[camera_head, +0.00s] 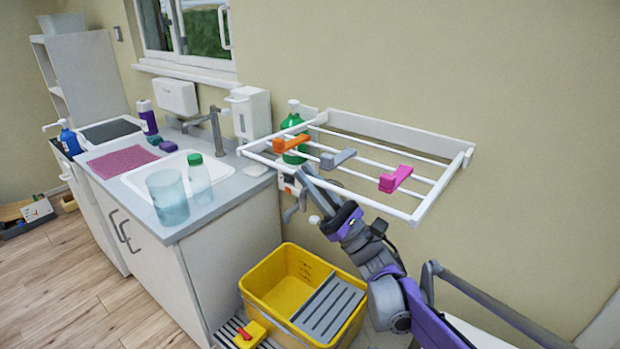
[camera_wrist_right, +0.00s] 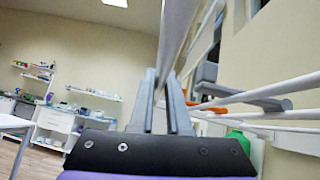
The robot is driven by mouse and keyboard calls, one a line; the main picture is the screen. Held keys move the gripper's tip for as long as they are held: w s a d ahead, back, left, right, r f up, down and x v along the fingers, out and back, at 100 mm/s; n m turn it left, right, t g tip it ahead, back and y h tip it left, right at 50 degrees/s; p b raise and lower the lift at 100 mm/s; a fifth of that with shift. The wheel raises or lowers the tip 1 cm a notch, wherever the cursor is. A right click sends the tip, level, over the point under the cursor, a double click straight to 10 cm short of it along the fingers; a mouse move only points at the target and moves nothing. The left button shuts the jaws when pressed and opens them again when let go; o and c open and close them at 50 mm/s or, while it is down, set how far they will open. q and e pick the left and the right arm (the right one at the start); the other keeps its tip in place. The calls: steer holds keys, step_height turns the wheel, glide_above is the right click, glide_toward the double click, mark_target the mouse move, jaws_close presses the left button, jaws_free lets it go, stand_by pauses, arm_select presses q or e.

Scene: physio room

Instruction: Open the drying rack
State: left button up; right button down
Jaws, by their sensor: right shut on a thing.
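The white drying rack (camera_head: 408,217) is mounted on the wall and stands out from it as a frame of bars, sloping a little down toward its front. Orange (camera_head: 291,143), grey (camera_head: 338,158) and pink (camera_head: 395,179) clips sit on its bars. My right gripper (camera_head: 303,176) reaches up from below to the front bar. In the right wrist view its two grey fingers (camera_wrist_right: 162,105) are shut on the rack's front bar (camera_wrist_right: 176,35). The exact contact is partly hidden in the head view. My left gripper is not in view.
A yellow mop bucket (camera_head: 262,283) stands on the floor under the rack. To the left is a sink counter (camera_head: 220,205) with a tumbler (camera_head: 167,197) and a green-capped bottle (camera_head: 199,180). A green bottle (camera_head: 293,128) stands behind the rack's left end.

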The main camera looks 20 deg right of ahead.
steer(key=c, duration=0.9)
jaws_free()
steer(key=b+v, duration=0.1)
steer(key=v, duration=0.9)
steer(key=shift+s+d+f, duration=0.1)
steer(key=shift+s+f, duration=0.1)
steer(key=shift+f, duration=0.15)
